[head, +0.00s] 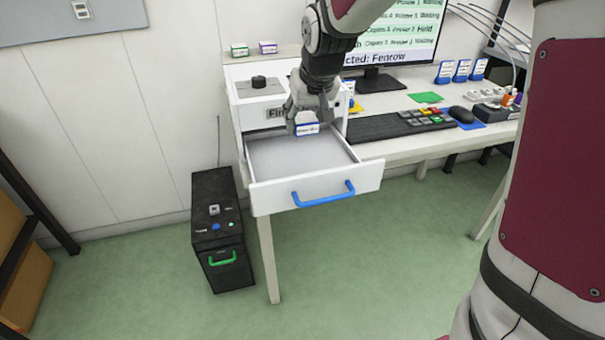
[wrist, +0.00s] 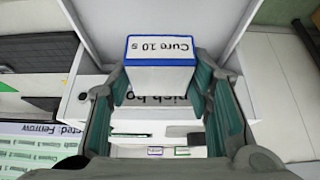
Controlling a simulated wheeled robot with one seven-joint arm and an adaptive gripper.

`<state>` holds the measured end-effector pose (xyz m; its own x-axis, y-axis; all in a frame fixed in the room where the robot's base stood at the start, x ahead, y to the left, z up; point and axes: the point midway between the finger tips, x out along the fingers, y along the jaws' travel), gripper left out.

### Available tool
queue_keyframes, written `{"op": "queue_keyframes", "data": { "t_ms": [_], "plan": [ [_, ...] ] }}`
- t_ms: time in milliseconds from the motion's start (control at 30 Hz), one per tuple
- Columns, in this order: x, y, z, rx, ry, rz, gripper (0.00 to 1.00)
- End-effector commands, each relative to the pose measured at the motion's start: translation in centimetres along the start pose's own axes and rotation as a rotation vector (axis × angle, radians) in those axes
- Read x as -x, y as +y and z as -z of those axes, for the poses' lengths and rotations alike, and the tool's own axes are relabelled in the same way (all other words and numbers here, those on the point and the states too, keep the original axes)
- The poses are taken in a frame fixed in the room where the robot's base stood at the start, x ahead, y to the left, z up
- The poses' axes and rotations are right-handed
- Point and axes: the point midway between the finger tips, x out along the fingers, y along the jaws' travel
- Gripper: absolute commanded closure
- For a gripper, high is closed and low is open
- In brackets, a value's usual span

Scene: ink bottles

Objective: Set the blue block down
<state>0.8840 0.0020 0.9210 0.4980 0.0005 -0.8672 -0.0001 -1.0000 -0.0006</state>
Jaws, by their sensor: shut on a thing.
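The blue block (head: 307,129) is a small white block with a blue rim. In the wrist view (wrist: 161,75) its label reads "Cure 10 s". My gripper (head: 309,117) is shut on it, with the green-padded fingers on both sides of the block in the wrist view (wrist: 165,90). The gripper points down over the rear part of an open white drawer (head: 315,191) with a blue handle. I cannot tell whether the block touches the drawer floor.
The drawer's visible floor is bare. A white unit with a black knob (head: 259,82) stands above it. A keyboard (head: 385,126), monitor (head: 395,35) and several upright blue-rimmed cards are on the desk to the right. A black cabinet (head: 220,230) stands on the floor at left.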

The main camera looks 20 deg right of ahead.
Motion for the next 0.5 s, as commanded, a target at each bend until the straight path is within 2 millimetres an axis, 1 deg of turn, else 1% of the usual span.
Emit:
{"op": "queue_keyframes", "data": {
  "t_ms": [67,300,500],
  "plan": [
    [-0.5,0.0,-0.2,0.001,-0.001,0.0,0.84],
    [-3.6,0.0,-2.0,0.002,-0.002,0.0,0.84],
    [-5.1,0.0,-2.9,0.002,-0.001,0.0,0.84]
  ]
}}
